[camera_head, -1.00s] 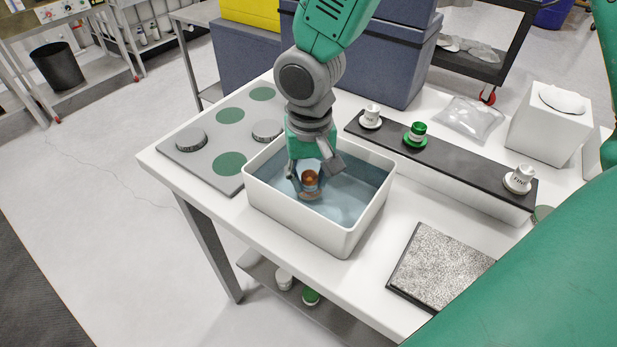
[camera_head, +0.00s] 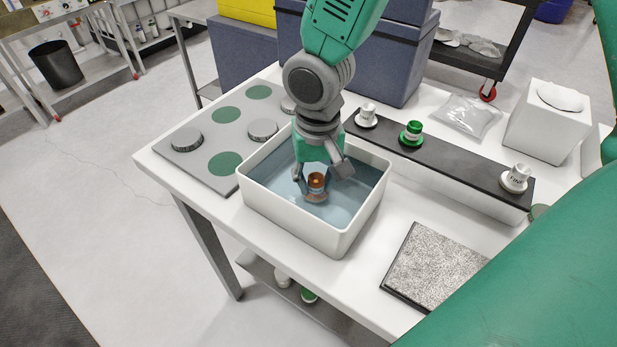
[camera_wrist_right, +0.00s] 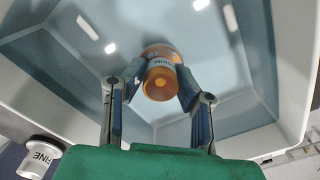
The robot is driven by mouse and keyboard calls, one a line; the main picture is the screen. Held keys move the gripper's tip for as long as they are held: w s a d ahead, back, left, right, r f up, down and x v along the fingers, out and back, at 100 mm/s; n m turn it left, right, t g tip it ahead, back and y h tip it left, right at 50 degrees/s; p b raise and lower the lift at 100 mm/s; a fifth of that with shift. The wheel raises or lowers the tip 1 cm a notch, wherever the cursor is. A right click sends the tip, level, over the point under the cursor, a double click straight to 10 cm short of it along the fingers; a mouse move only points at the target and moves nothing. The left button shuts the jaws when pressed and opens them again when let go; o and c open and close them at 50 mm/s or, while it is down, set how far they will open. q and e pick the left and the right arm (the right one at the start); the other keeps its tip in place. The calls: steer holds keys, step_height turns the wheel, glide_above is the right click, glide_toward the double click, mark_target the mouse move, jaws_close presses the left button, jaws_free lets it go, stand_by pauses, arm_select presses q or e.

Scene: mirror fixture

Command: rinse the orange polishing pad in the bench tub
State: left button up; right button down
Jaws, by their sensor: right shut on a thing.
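The white bench tub (camera_head: 338,240) holds bluish water and stands on the white table. My right gripper (camera_head: 318,189) points down inside the tub and is shut on the orange polishing pad (camera_head: 316,181). In the right wrist view the orange pad (camera_wrist_right: 162,80) sits between both fingers of the right gripper (camera_wrist_right: 158,88), over the tub floor. I cannot tell how deep the pad is in the water. My left gripper is not in view.
A black-topped rack (camera_head: 450,160) right of the tub carries white and green pads. A grey board (camera_head: 205,150) with green discs and dark round pieces lies left. A speckled slab (camera_head: 435,268) lies in front right. A white box (camera_head: 547,125) stands at the back right.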

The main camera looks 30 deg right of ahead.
steer(key=shift+d, duration=0.2)
steer(key=shift+w+a+r, duration=0.1)
steer(key=shift+w+a, duration=0.25)
steer(key=shift+a, duration=0.3)
steer(key=shift+w+a+p, duration=0.35)
steer(key=shift+w+p, duration=0.05)
steer(key=shift+d, duration=0.55)
steer(key=shift+s+a+p, duration=0.15)
steer(key=shift+s+p, duration=0.15)
steer(key=shift+s, duration=0.45)
steer(key=shift+d, duration=0.25)
